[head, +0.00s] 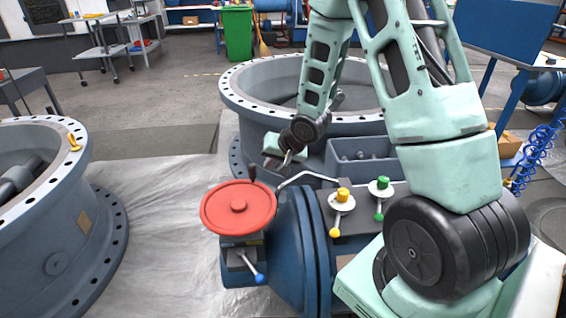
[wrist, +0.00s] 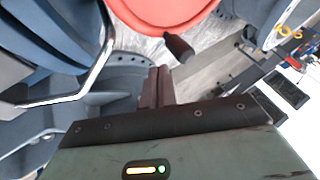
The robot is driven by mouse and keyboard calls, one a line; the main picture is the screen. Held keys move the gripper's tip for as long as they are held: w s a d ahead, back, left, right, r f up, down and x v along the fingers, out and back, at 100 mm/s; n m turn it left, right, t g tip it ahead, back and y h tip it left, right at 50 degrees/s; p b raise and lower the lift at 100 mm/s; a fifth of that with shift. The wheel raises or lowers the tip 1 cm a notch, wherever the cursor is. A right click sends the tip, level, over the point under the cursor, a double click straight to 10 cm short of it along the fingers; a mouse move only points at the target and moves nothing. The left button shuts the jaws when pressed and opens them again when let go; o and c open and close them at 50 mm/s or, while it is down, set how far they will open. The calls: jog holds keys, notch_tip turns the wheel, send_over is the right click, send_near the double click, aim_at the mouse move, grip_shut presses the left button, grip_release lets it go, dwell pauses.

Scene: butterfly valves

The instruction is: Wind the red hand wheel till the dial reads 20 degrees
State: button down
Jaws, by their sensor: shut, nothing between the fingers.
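The red hand wheel (head: 238,207) lies nearly flat on top of a blue valve body, left of centre in the head view. A dark crank handle (head: 252,174) stands up from its far rim. In the wrist view the red wheel (wrist: 165,10) is at the top edge, with the dark handle (wrist: 180,48) below it. My gripper (head: 271,163) is beyond the wheel's far side, close to the handle. In the wrist view its fingers (wrist: 158,72) are together and empty, left of and apart from the handle. I cannot make out the dial or its reading.
A bent metal pipe (head: 306,176) runs beside my gripper. Levers with yellow (head: 341,204) and green (head: 380,191) knobs stand right of the wheel; a blue-tipped lever (head: 252,268) is below it. Large grey flanged rings stand behind and left (head: 55,215). The floor left of the wheel is open.

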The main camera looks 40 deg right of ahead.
jog(key=shift+w+a, duration=0.65)
jog(key=shift+a, duration=0.05)
jog(key=shift+r, duration=0.1)
jog(key=shift+w+a+n+y+p, duration=0.35)
jog(key=shift+w+p, duration=0.3)
jog(key=shift+p, duration=0.6)
jog(key=shift+a, duration=0.1)
